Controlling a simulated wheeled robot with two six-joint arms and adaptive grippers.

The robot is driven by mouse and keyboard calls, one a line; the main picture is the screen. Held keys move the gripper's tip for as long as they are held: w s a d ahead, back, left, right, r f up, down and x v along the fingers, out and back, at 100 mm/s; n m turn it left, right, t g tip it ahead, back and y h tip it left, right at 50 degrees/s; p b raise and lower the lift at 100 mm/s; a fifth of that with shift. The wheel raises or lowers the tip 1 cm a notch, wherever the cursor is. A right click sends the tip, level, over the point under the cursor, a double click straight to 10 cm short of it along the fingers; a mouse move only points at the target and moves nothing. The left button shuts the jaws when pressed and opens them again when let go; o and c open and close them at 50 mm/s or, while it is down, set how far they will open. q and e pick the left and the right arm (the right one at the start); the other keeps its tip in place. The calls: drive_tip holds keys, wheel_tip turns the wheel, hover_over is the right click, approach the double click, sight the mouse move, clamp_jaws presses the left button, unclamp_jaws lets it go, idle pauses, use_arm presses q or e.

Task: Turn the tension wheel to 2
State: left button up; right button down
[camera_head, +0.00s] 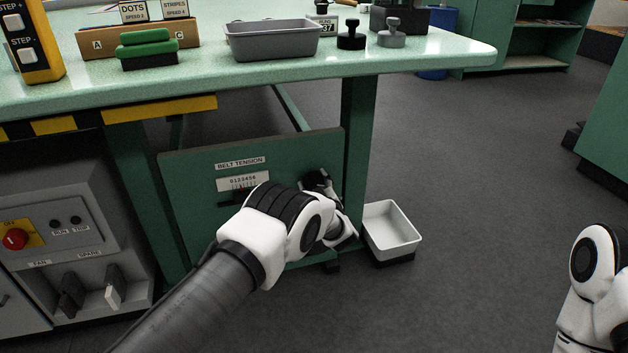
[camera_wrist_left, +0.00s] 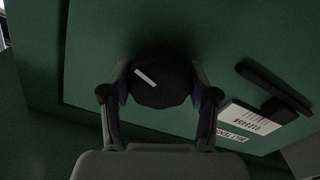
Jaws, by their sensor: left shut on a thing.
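The tension wheel (camera_wrist_left: 160,82) is a dark round knob with a white line on its face, on the green panel (camera_head: 185,180) under the table. My left gripper (camera_wrist_left: 158,95) is shut on it, one finger on each side. In the head view my left gripper (camera_head: 335,205) reaches the panel's right part and mostly hides the wheel. The BELT TENSION scale (camera_head: 243,182), numbered from 0 to 6, is left of it with a small red pointer in its lower-numbered part; its exact reading is too small to tell. The scale also shows in the wrist view (camera_wrist_left: 250,118). My right gripper is out of view.
A white bin (camera_head: 392,228) stands on the floor right of the table leg (camera_head: 358,140). A grey control box (camera_head: 60,215) with a red knob and switches is at the left. The tabletop (camera_head: 420,60) holds a grey tray (camera_head: 272,42) and stamps.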

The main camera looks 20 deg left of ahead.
use_arm(q)
drive_tip(key=shift+n, duration=0.8)
drive_tip(key=o, duration=1.2)
drive_tip(key=shift+c, duration=0.2)
drive_tip(key=v, duration=0.7)
drive_tip(key=shift+s, duration=0.2)
drive_tip(key=shift+d, duration=0.15)
